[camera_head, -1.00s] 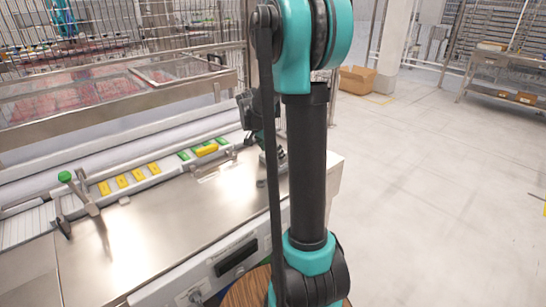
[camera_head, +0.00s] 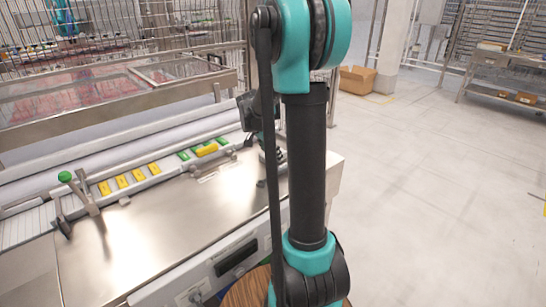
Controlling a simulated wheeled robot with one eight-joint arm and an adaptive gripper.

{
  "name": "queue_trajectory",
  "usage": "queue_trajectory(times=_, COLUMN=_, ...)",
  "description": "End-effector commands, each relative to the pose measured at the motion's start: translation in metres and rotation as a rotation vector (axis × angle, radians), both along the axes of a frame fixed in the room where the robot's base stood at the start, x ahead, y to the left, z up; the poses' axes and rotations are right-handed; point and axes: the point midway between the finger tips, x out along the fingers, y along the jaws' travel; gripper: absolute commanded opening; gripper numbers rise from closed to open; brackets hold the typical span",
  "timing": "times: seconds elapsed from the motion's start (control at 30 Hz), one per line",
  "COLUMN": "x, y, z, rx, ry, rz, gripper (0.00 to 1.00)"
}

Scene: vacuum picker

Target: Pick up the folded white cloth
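No folded white cloth shows clearly. A small flat pale patch (camera_head: 208,177) lies on the steel worktop (camera_head: 165,235), left of my gripper; I cannot tell if it is cloth, a label or a reflection. A tiny whitish piece (camera_head: 124,201) lies by the worktop's back edge. My gripper (camera_head: 268,157) is low over the right back part of the worktop, mostly hidden behind my own arm. Its fingers are too dark and covered to show whether they are open or hold anything.
A rail with yellow and green buttons (camera_head: 138,175) runs along the worktop's back. A wire fence (camera_head: 120,40) is behind. A cardboard box (camera_head: 357,79) sits on the open floor at right.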

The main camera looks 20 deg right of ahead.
Motion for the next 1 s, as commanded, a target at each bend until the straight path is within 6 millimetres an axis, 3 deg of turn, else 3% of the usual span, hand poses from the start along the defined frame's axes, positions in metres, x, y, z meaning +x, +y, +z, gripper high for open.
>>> queue_trajectory(times=0.03, x=0.000, y=0.000, z=0.000, rx=0.000, ry=0.000, rz=0.000, gripper=0.51)
queue_trajectory(times=0.17, x=0.000, y=0.000, z=0.000, rx=0.000, ry=0.000, rz=0.000, gripper=0.34)
queue_trajectory(times=0.57, x=0.000, y=0.000, z=0.006, rx=0.000, ry=0.000, rz=0.000, gripper=0.33)
queue_trajectory(times=0.77, x=0.000, y=0.000, z=0.030, rx=0.000, ry=0.000, rz=0.000, gripper=0.33)
queue_trajectory(times=1.0, x=0.000, y=0.000, z=0.080, rx=0.000, ry=0.000, rz=0.000, gripper=0.33)
